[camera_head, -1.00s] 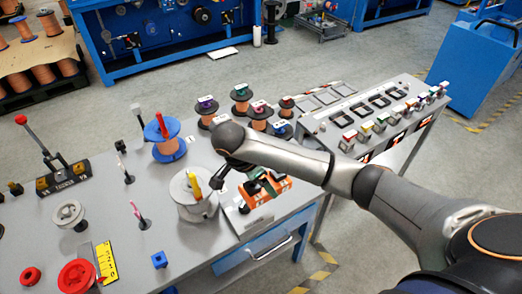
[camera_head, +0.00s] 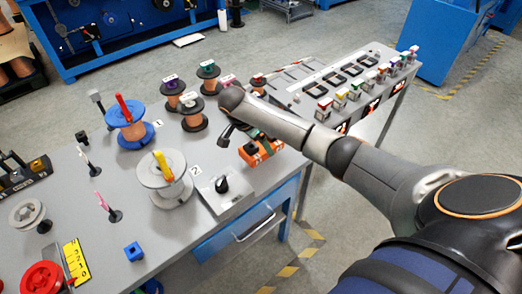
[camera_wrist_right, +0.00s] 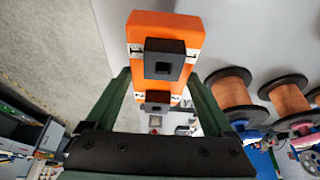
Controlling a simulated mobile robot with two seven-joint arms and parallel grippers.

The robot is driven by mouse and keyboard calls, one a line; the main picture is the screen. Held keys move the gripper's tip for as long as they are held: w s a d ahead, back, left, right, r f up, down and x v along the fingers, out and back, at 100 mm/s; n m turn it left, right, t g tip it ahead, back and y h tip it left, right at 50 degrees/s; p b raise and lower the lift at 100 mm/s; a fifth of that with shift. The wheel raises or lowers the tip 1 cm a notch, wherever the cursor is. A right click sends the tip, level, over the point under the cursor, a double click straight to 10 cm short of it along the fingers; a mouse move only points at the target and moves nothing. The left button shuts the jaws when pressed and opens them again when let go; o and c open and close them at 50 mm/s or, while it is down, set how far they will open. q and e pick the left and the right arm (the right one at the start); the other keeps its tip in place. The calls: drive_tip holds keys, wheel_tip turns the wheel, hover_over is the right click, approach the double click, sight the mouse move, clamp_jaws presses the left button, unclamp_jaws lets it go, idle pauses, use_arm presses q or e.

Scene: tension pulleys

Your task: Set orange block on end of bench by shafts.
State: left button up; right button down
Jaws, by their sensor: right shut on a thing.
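The orange block (camera_head: 264,154) has dark square fittings on one face in the right wrist view (camera_wrist_right: 147,27). My right gripper (camera_head: 252,139) is shut on it, with the green fingers (camera_wrist_right: 161,84) on either side. It holds the block near the right edge of the grey bench (camera_head: 150,232); I cannot tell the height above the top. Slim upright shafts on dark bases stand toward the bench's left, one with a pink top (camera_head: 108,206) and one behind it (camera_head: 88,161). My left gripper is not in view.
A plate with a black knob (camera_head: 226,190) lies left of the block. A grey spool (camera_head: 165,178), a blue spool (camera_head: 128,124) and several copper spools stand nearby. A switch console (camera_head: 345,90) stands at right.

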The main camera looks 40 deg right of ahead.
sight(259, 145)
drive_tip(key=shift+w+d+f, duration=0.15)
drive_tip(key=shift+d+f, duration=0.05)
drive_tip(key=shift+d, duration=0.05)
drive_tip(key=shift+f, duration=1.6)
unclamp_jaws()
drive_tip(key=shift+f, duration=0.2)
drive_tip(key=shift+r, duration=0.25)
drive_tip(key=v, duration=1.2)
drive_tip(key=shift+p, duration=0.35)
